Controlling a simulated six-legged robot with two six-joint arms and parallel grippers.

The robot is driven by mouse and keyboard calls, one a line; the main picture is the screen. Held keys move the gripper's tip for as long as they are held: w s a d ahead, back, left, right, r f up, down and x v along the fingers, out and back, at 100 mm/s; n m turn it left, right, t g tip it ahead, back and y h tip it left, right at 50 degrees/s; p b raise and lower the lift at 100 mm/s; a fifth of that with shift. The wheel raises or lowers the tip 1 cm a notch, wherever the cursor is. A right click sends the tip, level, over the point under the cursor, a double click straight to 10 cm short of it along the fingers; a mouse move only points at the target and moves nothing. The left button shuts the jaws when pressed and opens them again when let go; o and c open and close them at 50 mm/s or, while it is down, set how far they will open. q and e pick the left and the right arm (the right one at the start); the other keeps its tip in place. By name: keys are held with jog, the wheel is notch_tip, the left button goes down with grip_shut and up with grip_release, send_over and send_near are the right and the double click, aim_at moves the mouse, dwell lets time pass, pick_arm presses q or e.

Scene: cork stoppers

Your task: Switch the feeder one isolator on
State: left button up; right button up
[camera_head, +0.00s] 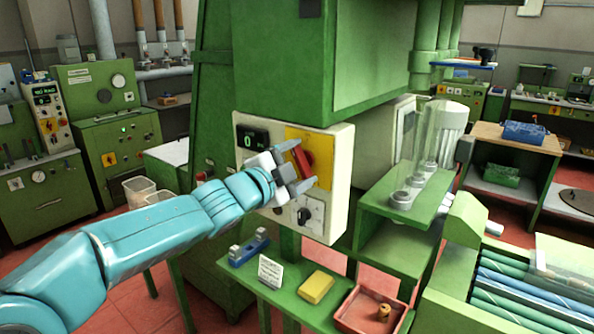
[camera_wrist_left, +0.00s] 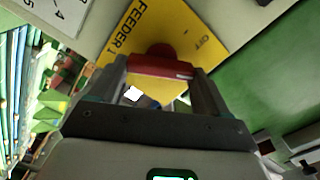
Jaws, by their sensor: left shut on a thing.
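The feeder one isolator has a red handle (camera_head: 303,160) on a yellow plate (camera_head: 323,172), on the front of a cream control box (camera_head: 341,190). In the left wrist view the yellow plate (camera_wrist_left: 134,38) reads "FEEDER 1", with what looks like "OFF" near its right corner. The red handle (camera_wrist_left: 160,67) lies across between my fingers there. In the head view the handle is tilted. My left gripper (camera_head: 297,166) is shut on the handle, one finger at each side. Its wrist hides part of the box. My right gripper is not in view.
A dark display (camera_head: 252,138) reads 0, and a black knob (camera_head: 304,215) sits below the isolator. Under the box, a green shelf holds a yellow block (camera_head: 316,287), a white card (camera_head: 270,271) and a red tray (camera_head: 350,318) with a cork stopper (camera_head: 383,311).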

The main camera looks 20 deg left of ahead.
pick_arm(q)
jog(key=m, duration=0.2)
jog(key=m+b, duration=0.1)
jog(key=m, duration=0.1)
jog(key=shift+f+m, duration=0.2)
jog(key=shift+m, duration=0.1)
jog(key=shift+m+b, duration=0.4)
jog(key=shift+m, duration=0.2)
jog(key=shift+r, duration=0.15)
jog(key=o, duration=0.9)
jog(key=shift+o, duration=0.6)
jog(key=shift+w+a, duration=0.1)
jog(key=shift+w, duration=0.05)
jog(key=shift+s, duration=0.4)
jog(key=v, duration=1.5)
jog(key=shift+s+a+b, duration=0.2)
jog(key=shift+s+b, duration=0.05)
jog(key=shift+b, duration=0.05)
